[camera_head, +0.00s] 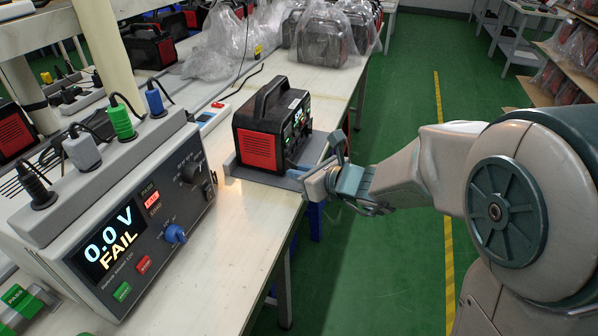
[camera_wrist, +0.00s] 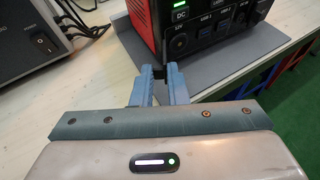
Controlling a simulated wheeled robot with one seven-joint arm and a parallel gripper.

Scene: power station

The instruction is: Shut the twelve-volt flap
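The black-and-red power station (camera_head: 262,136) stands on a grey mat at the table's right edge, its panel facing right. In the wrist view, the power station (camera_wrist: 157,22) shows the lower part of that panel, with a lit green DC button and a round 12V port (camera_wrist: 181,43) at lower left. I cannot make out the twelve-volt flap or tell its position. My gripper (camera_head: 303,172) is low in front of the panel. In the wrist view, its blue fingers (camera_wrist: 160,72) point at the panel's lower left corner, close together with a dark patch between the tips. I see nothing clearly held.
A tester (camera_head: 130,225) reading "0.0 V FAIL" stands at left, with plugs on top. Bagged units (camera_head: 325,35) sit at the back of the table. Bare tabletop (camera_head: 235,230) lies in front; green floor is at right.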

